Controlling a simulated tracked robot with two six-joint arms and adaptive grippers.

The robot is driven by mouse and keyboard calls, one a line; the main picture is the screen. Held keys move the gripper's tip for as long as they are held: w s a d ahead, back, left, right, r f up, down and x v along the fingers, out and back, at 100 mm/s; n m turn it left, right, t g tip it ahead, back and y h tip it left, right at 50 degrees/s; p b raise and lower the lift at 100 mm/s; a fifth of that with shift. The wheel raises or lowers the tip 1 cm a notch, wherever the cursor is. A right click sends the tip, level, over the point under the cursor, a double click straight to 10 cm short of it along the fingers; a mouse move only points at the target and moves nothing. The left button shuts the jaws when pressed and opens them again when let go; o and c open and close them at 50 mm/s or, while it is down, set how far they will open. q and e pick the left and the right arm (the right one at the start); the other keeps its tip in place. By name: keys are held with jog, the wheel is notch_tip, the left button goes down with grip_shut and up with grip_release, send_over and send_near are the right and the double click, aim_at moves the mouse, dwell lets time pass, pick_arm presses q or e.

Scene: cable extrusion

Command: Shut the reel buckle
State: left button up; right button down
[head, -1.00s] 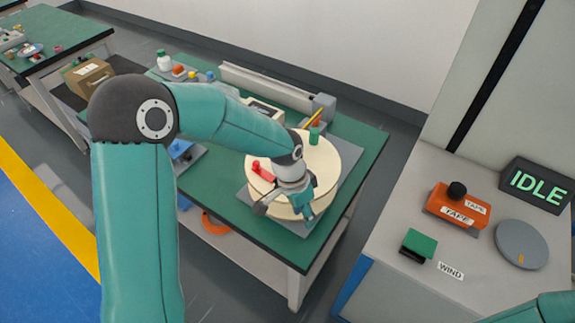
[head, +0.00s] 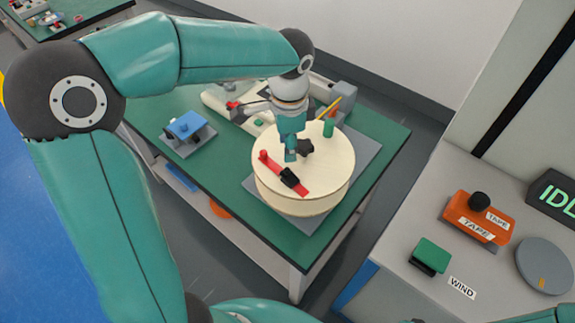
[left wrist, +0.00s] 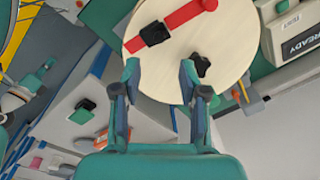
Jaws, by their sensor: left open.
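The reel is a cream round drum (head: 335,172) on a grey plate on the green table; its flange also fills the top of the left wrist view (left wrist: 238,25). A red strap (head: 275,167) lies across its top, with a red knob at one end. The black buckle (head: 289,177) sits on the strap and shows in the left wrist view (left wrist: 155,34). I cannot tell whether it is latched. My left gripper (head: 291,157) is over the reel, beside the strap. In the left wrist view its fingers (left wrist: 159,68) are apart and empty, with the buckle beyond them.
A blue-topped fixture (head: 184,125) is at the table's left. A bench at right holds an orange tape unit (head: 476,219), a green WIND button (head: 432,252) and a grey disc (head: 546,264).

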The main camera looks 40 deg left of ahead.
aim_at(287, 170)
pick_arm(q)
jog(key=f, duration=0.9)
jog(key=shift+w+a+f, duration=0.1)
jog(key=shift+w+a, duration=0.05)
jog(key=shift+a, duration=0.1)
jog(key=shift+c, duration=0.4)
grip_shut()
